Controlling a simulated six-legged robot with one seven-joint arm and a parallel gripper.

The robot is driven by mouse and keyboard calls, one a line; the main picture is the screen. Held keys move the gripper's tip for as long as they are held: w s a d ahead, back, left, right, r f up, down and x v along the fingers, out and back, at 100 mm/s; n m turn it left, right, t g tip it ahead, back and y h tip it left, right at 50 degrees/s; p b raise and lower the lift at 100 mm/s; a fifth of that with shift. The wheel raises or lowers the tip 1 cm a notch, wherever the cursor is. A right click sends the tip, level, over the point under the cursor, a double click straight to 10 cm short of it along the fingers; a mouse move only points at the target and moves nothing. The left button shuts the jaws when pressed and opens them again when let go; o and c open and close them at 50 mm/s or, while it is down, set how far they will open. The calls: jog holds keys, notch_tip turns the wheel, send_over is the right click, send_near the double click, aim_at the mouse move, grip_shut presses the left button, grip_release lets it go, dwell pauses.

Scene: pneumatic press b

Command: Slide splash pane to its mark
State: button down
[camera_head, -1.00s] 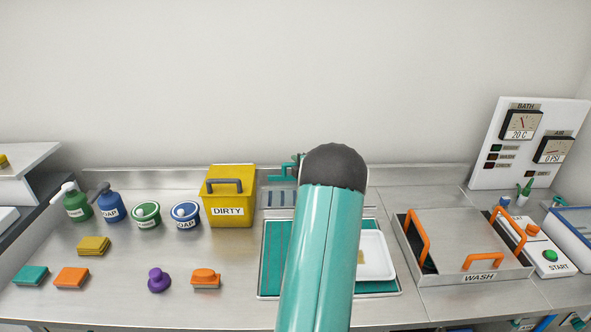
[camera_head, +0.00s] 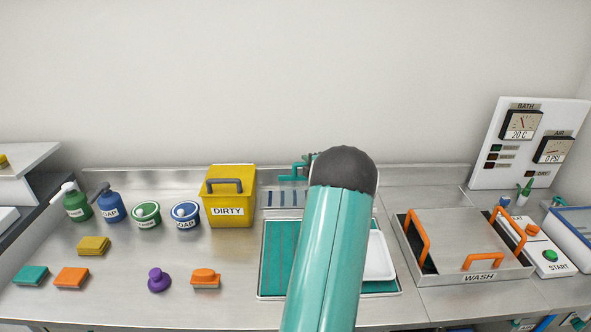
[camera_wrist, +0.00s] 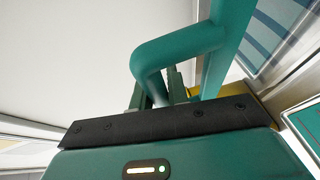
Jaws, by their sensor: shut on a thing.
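The splash pane's teal handle (camera_wrist: 180,52) fills the upper middle of the wrist view as a thick bent bar joined to a straight teal upright. My gripper (camera_wrist: 165,88) is shut on this handle, its dark green fingers partly hidden behind the bar. In the head view a small teal part (camera_head: 296,172) shows at the back of the counter, just left of my arm's dark rounded joint. My arm hides most of the gripper and much of the pane there. I cannot make out the mark.
A yellow DIRTY bin (camera_head: 228,200) stands left of my arm. Dark slots (camera_head: 285,198) lie behind a teal mat (camera_head: 275,255) with a white tray (camera_head: 379,258). The WASH box (camera_head: 470,240) with orange handles is at right. Soap containers and sponges lie at left.

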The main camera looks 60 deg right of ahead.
jog(key=s+d, duration=0.3)
jog(key=s, duration=0.3)
jog(key=s+d, duration=0.4)
jog(key=s, duration=0.3)
jog(key=shift+s, duration=0.25)
jog(key=c, duration=1.3)
grip_release()
dwell(1.3)
jog(key=v, duration=1.4)
